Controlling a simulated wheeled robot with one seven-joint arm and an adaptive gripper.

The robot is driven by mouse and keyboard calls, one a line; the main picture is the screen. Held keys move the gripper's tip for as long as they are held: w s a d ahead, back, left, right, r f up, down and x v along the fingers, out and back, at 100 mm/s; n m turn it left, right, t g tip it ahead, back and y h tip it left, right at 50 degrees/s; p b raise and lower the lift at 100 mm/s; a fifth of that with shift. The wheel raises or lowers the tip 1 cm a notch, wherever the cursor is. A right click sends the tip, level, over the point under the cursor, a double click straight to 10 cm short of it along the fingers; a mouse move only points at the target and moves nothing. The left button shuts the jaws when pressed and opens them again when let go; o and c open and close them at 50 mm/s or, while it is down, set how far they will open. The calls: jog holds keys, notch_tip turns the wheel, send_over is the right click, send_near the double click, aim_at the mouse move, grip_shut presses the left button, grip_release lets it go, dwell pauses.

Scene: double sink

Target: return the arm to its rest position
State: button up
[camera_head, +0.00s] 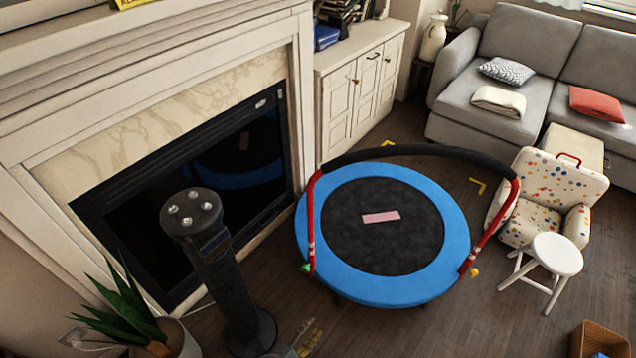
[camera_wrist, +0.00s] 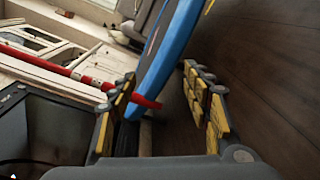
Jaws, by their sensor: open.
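My gripper (camera_wrist: 160,76) shows in the wrist view with its two yellow-padded fingers apart and nothing held between them. In the head view, yellow pads that look like my gripper (camera_head: 308,338) show faintly at the bottom, low over the floor. The trampoline's blue rim (camera_wrist: 167,45) and red handle post (camera_wrist: 65,70) lie beyond the fingers in the wrist view. I cannot tell whether a finger touches them.
The round trampoline (camera_head: 436,269) stands right of my arm. The fireplace (camera_head: 150,160) is close behind it. A potted plant (camera_head: 125,310) stands at lower left. A white stool (camera_head: 557,255) and a dotted armchair (camera_head: 550,190) are at right.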

jog(key=s+d+r+n+g+h, duration=0.1)
jog(key=s+d+r+g+h, duration=0.15)
jog(key=s+d+g, duration=0.3)
notch_tip(320, 180, up, 45)
jog(key=a+m+g+y+p, duration=0.1)
jog(key=m+g+y+p, duration=0.2)
jog(key=m+g+y, duration=0.55)
jog(key=s+d+r+m+t+y+p, duration=0.1)
jog(key=d+r, duration=0.4)
jog(key=r, duration=0.6)
jog(key=s+d+r+m+t+y+p, duration=0.1)
jog(key=s+d+r+m+t, duration=0.2)
jog(key=r, duration=0.9)
jog(key=s+d+r+m+t+y+p, duration=0.2)
jog(key=s+d+r+m, duration=0.2)
jog(key=d+r, duration=0.5)
notch_tip(320, 180, up, 3)
jog(key=shift+s+f+m, duration=0.15)
jog(key=shift+s+m, duration=0.05)
jog(key=shift+m, duration=0.25)
